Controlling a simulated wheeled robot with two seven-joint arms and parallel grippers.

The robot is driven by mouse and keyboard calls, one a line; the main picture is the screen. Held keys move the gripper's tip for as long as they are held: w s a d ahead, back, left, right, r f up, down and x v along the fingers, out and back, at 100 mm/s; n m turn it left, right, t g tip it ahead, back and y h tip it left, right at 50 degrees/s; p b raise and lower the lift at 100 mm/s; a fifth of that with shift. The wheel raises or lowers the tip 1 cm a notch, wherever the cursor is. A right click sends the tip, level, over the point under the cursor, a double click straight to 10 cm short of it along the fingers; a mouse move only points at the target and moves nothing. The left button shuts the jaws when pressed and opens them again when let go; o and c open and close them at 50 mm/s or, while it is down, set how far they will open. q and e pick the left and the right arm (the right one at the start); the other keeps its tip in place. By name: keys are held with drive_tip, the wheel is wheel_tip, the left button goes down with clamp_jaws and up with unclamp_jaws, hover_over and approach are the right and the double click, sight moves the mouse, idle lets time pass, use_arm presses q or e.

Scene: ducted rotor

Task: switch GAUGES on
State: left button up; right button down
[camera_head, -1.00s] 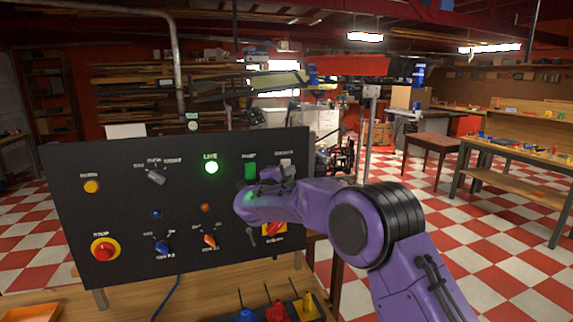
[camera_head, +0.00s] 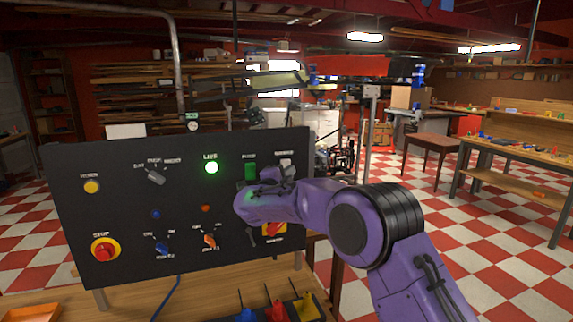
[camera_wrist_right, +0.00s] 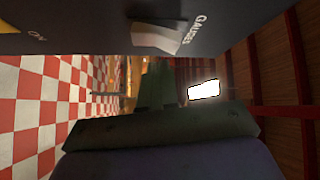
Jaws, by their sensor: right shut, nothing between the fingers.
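The black control panel (camera_head: 110,215) stands upright on the bench. The GAUGES switch, a pale rocker (camera_wrist_right: 158,36), shows in the right wrist view beside its white GAUGES label. My left gripper is not in view.
Coloured pieces (camera_head: 276,311) stand on the bench in front.

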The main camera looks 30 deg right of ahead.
drive_tip(key=shift+w+d+r, duration=0.1)
drive_tip(key=shift+w+r, duration=0.05)
drive_tip(key=shift+w, duration=0.2)
drive_tip(key=shift+w+d+r+p, duration=0.1)
drive_tip(key=shift+w+r+p, duration=0.1)
drive_tip(key=shift+w+p, duration=0.35)
idle(0.3)
drive_tip(key=shift+s, duration=0.2)
drive_tip(key=shift+s+a+f+b, duration=0.2)
drive_tip(key=shift+s+f+b, duration=0.15)
drive_tip(key=shift+s+b, duration=0.35)
drive_tip(key=shift+s+f, duration=0.1)
